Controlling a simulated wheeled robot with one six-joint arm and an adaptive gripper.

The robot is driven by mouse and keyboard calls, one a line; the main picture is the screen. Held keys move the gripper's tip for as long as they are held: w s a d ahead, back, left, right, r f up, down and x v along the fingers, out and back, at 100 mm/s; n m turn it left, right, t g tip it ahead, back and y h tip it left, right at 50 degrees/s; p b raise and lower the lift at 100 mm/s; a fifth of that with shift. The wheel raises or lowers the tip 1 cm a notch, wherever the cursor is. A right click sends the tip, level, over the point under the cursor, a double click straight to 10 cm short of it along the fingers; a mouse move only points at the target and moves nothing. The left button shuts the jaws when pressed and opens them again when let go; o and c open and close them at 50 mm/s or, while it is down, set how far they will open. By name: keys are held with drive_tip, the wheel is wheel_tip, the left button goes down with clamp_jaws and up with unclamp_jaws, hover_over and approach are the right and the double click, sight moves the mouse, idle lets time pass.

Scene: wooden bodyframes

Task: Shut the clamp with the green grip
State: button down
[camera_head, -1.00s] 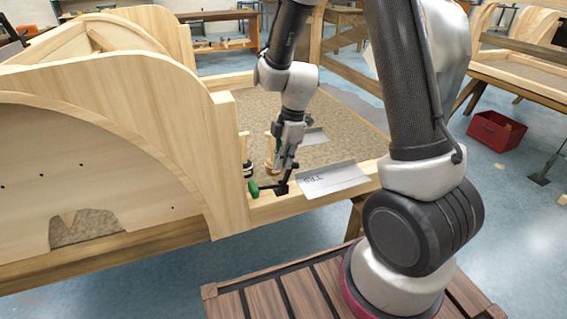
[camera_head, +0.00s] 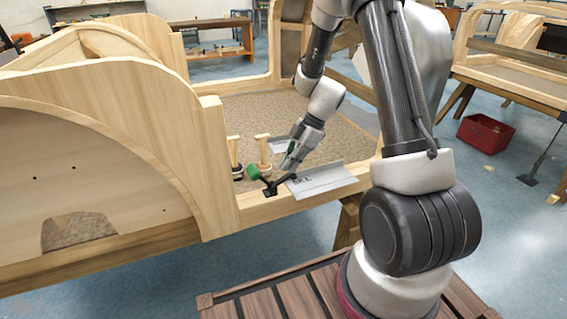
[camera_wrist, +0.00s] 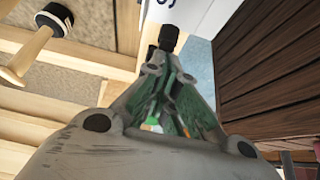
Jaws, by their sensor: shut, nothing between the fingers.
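The clamp's green grip (camera_head: 254,172) shows in the head view at the front rail of the wooden frame, raised at a slant up and left of its black base (camera_head: 270,190). A thin dark bar runs from the base to the right, towards the grey plate marked SILL (camera_head: 325,180). My gripper (camera_head: 287,168) is shut and empty, pointing down just right of the grip, with a gap to it. In the wrist view the shut fingers (camera_wrist: 168,62) meet near a dark tip, which I cannot identify. The grip is not clear there.
The tall curved wooden panel (camera_head: 160,120) rises at left. A red bin (camera_head: 484,133) is on the floor at right.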

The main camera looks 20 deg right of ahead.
drive_tip(key=shift+d+f, duration=1.1)
drive_tip(key=shift+f, duration=0.2)
drive_tip(key=shift+d+f, duration=0.25)
drive_tip(key=shift+f, duration=0.2)
